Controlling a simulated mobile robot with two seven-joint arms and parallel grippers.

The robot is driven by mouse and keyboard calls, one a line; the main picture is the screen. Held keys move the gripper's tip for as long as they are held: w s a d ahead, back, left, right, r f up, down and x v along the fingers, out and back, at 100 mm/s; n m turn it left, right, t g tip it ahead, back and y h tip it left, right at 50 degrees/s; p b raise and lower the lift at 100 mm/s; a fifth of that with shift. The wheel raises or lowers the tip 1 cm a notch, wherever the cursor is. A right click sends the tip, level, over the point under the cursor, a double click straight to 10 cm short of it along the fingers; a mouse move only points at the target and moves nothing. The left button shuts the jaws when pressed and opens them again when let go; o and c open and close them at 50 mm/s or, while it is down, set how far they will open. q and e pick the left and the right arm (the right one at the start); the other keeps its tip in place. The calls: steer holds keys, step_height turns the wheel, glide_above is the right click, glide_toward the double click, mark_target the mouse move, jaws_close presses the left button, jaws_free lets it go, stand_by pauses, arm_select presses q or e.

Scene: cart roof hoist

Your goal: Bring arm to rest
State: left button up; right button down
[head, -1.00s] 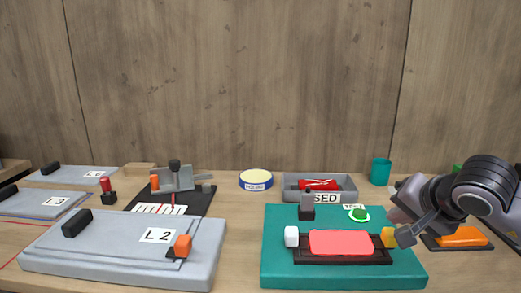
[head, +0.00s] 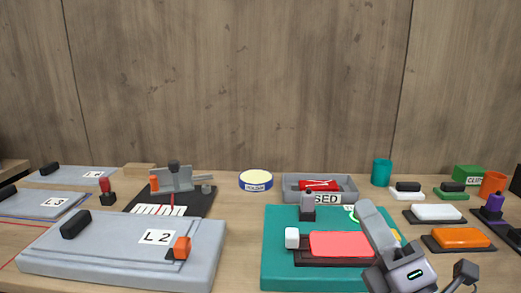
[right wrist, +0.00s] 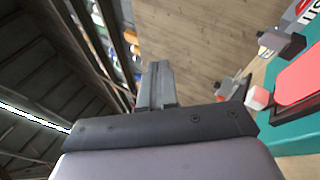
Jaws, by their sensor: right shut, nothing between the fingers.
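My right gripper (head: 368,208) comes in from the bottom edge of the head view, its fingers pointing up and slightly left. It appears in front of the right part of the teal board (head: 277,272). Its fingers are together with nothing between them, and they also show shut in the right wrist view (right wrist: 158,70). It covers part of the red pad (head: 335,244) and of the green button on the board, and most of the yellow block beside the pad. I cannot tell its height above the board. My left gripper is not in view.
A grey L 2 panel (head: 100,255) with black and orange blocks lies at left. A grey bin (head: 350,188) with a red item stands behind the teal board. Orange (head: 458,237) and white (head: 436,212) pads lie at right. Bare table shows between panel and board.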

steer(key=s+d+f+m+g+h, duration=0.2)
steer(key=d+f+m+g+h, duration=0.25)
steer(key=f+m, duration=0.45)
steer(key=s+d+f+m+g+h, duration=0.1)
steer(key=d+f+m+g+h, duration=0.25)
steer(key=f+m+h, duration=0.4)
steer(key=s+f+m+g+y, duration=0.4)
steer(key=s+f+m+g, duration=0.55)
steer(key=s+f, duration=0.85)
steer(key=w+a+f+n+t+y+p, duration=0.1)
steer(key=w+a+t+y+p, duration=0.1)
steer(key=w+t+p, duration=0.3)
steer(key=shift+w+a+f+n+p, duration=0.3)
steer(key=shift+a+f+n+p, duration=0.1)
steer(key=shift+a, duration=0.4)
steer(key=shift+t, duration=0.35)
